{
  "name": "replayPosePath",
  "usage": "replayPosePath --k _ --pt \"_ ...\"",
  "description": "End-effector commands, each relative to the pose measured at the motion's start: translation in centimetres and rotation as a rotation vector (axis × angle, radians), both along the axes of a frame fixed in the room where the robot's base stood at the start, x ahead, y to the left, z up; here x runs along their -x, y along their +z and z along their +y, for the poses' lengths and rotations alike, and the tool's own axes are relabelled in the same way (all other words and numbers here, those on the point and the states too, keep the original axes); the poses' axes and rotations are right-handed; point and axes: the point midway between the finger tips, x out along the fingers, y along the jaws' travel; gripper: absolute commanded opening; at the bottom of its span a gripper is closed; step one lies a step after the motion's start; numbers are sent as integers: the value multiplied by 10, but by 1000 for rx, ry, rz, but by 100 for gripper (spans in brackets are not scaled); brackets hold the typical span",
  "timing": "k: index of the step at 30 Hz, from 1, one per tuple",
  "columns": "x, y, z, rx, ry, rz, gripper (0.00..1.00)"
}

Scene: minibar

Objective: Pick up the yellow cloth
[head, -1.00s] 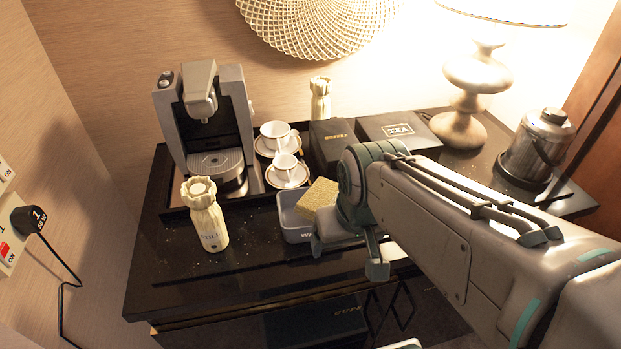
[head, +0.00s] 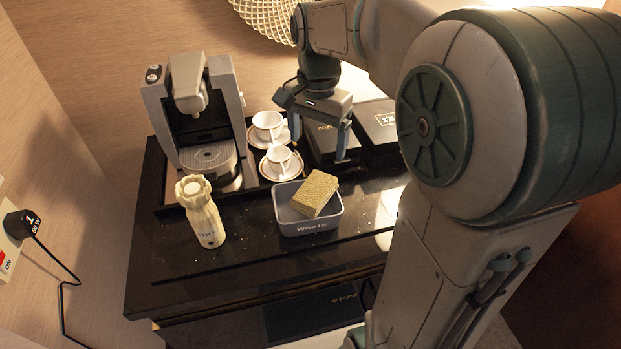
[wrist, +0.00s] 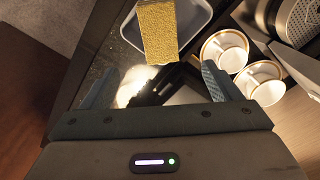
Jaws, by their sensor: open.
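The yellow cloth (head: 315,192) is a stiff, sponge-like block. It lies tilted in the grey-blue waste bin (head: 308,227), with its upper part above the rim. In the wrist view the cloth (wrist: 157,32) is at the top centre, over the bin (wrist: 191,14). My gripper (head: 319,140) is open and points down above the dark boxes, behind the bin in the head view. Its jaws (wrist: 160,76) are empty and apart from the cloth. The cloth's lower end is hidden inside the bin.
A coffee machine (head: 205,125) and two white cups (head: 268,125) on saucers stand left of my gripper. A cream bottle (head: 202,212) stands left of the bin. Dark boxes (head: 380,122) stand behind. The black counter (head: 255,255) is bare in front, with scattered crumbs.

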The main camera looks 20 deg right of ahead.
Motion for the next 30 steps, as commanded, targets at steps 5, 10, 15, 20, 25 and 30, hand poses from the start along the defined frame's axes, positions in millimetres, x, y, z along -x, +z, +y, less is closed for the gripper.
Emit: replayPosePath --k 5,10,15,20,25,30 --pt "1 -35 1 0 4 6 84" --pt "1 -65 1 0 4 4 84" --pt "1 -78 0 0 3 1 84" --pt "4 -92 1 0 1 4 84" --pt "6 -118 3 0 1 4 84" --pt "5 -130 3 0 2 0 84"
